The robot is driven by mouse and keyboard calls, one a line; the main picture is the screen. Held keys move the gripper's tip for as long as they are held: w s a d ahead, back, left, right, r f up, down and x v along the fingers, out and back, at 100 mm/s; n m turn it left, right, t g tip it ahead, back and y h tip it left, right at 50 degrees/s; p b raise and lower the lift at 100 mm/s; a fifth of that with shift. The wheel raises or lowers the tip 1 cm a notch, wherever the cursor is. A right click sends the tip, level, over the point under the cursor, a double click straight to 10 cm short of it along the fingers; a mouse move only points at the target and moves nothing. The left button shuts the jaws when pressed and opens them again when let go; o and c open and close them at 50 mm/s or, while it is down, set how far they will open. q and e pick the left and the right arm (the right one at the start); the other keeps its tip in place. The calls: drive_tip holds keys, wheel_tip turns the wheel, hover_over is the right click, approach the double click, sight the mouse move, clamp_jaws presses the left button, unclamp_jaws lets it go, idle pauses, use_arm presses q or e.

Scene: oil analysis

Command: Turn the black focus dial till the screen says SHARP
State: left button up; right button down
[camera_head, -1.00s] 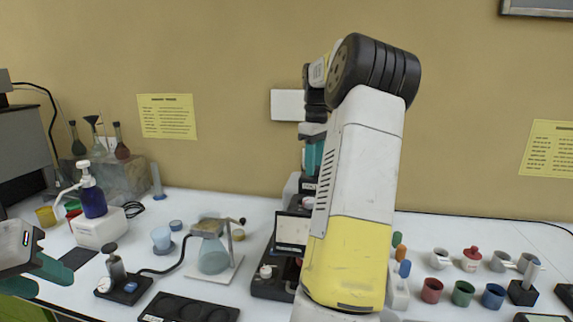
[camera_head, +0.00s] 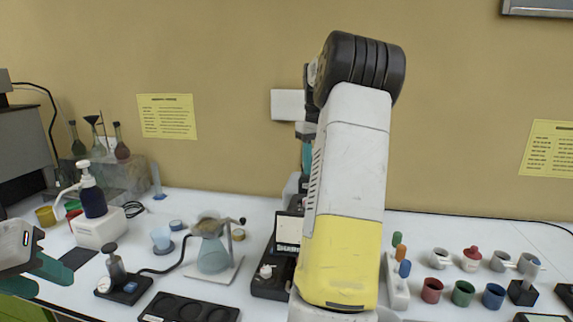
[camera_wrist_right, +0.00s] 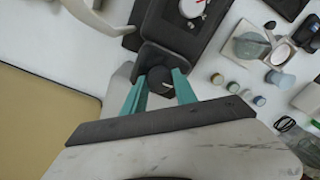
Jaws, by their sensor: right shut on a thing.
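The black focus dial (camera_wrist_right: 160,79) is a round dark knob with a pale mark, on a dark instrument in the right wrist view. The two teal fingers of my right gripper (camera_wrist_right: 160,84) are shut on it, one on each side. In the head view my right arm hides the dial and most of the instrument. The screen (camera_head: 288,230) shows to the left of that arm, partly covered. My left gripper (camera_head: 43,280) is open and empty at the left edge.
A flask on a stand (camera_head: 213,252), a black tray with round recesses (camera_head: 188,309) and a blue pump bottle (camera_head: 93,198) stand left of the instrument. Several coloured cups (camera_head: 463,293) stand to the right. A wall rises behind the bench.

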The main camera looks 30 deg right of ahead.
drive_tip(key=shift+m, duration=0.6)
drive_tip(key=c, duration=1)
unclamp_jaws()
drive_tip(key=shift+o, duration=0.2)
drive_tip(key=shift+r, duration=3.9)
